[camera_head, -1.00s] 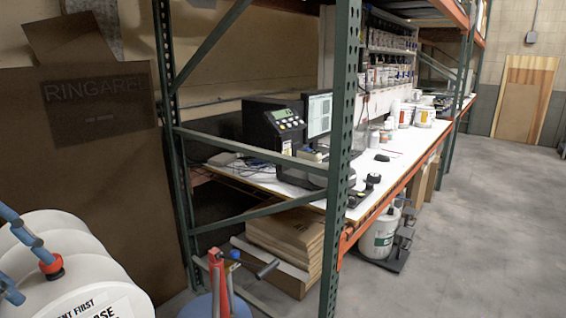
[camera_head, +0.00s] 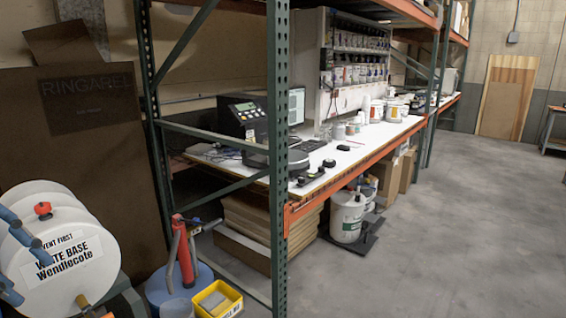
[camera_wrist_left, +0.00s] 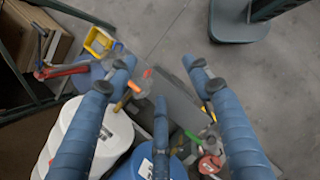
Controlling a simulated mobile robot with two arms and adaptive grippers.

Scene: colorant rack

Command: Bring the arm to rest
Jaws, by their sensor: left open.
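My left gripper (camera_head: 18,240) shows only in part at the left edge of the head view, its blue fingers in front of a white drum. In the left wrist view the same gripper (camera_wrist_left: 160,72) has its blue fingers spread wide, with nothing held between them. The wrist view looks down past the fingers to the floor, white drums (camera_wrist_left: 108,145) and assorted small items. I cannot tell whether a finger touches a drum. My right gripper is in neither view.
The white drum (camera_head: 65,262) is labelled "WHITE BASE". A yellow bin (camera_head: 228,291) and red-handled tool (camera_head: 184,258) stand by the rack's green post (camera_head: 278,150). A workbench (camera_head: 345,160) runs behind it. Clear concrete floor (camera_head: 440,240) lies to the right.

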